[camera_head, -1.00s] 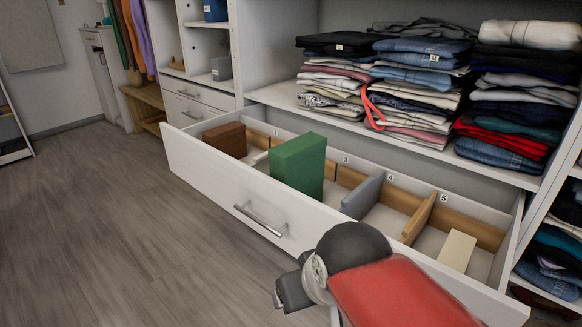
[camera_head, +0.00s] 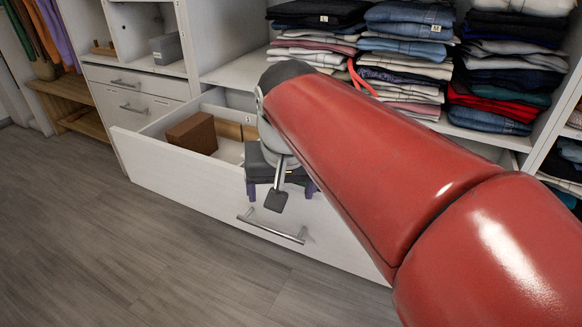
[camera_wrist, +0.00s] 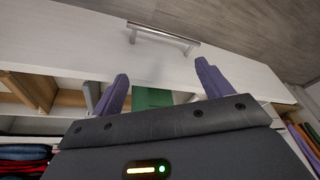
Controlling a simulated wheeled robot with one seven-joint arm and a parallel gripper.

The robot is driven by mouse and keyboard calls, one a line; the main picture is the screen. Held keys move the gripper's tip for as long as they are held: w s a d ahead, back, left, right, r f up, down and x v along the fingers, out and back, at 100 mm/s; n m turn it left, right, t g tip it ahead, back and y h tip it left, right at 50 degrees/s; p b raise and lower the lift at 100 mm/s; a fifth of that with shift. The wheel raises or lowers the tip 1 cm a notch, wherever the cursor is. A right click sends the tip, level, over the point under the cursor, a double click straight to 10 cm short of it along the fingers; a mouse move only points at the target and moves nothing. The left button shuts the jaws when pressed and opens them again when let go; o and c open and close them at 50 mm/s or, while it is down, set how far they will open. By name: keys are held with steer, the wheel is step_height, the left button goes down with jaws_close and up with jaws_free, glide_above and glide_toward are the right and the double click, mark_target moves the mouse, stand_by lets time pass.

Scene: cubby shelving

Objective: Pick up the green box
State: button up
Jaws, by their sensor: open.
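The green box (camera_wrist: 152,97) shows in the wrist view between my two purple fingers, beyond the gripper body and partly hidden by it. It stands inside the open white drawer (camera_head: 200,181). In the head view my arm hides the box. My gripper (camera_head: 281,190) is over the drawer's front wall, above the handle side. In the wrist view my gripper (camera_wrist: 162,72) has its fingers spread wide, with nothing held between them. Whether the fingers are beside the box or still above it cannot be told.
A brown box (camera_head: 192,133) sits in the drawer's left compartment. The drawer handle (camera_head: 271,226) sticks out in front. Wooden and grey dividers (camera_wrist: 36,90) stand near the green box. Folded clothes (camera_head: 406,60) fill the shelf above. The floor at left is clear.

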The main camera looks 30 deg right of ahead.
steer(key=w+d+r+m+g, duration=0.1)
steer(key=w+d+m, duration=0.1)
steer(key=w+d, duration=0.1)
steer(key=w+d+r+m+g, duration=0.1)
steer(key=w+d+r+m, duration=0.1)
steer(key=w, duration=0.3)
steer(key=w+d+r+m+g, duration=0.1)
steer(key=w+d+r+m, duration=0.1)
steer(key=w+d+m, duration=0.1)
steer(key=shift+w+d+y, duration=0.3)
steer(key=shift+w+d, duration=0.4)
steer(key=shift+d, duration=0.3)
steer(key=shift+w+d+f+g, duration=0.15)
steer(key=shift+d+g, duration=0.1)
steer(key=shift+g, duration=0.05)
steer(key=shift+f, duration=0.35)
step_height(320, 180, down, 7)
steer(key=b, duration=0.1)
steer(key=shift+w+d, duration=0.15)
steer(key=shift+w, duration=0.05)
steer(key=shift+r, duration=0.1)
steer(key=shift+c, duration=0.2)
jaws_close()
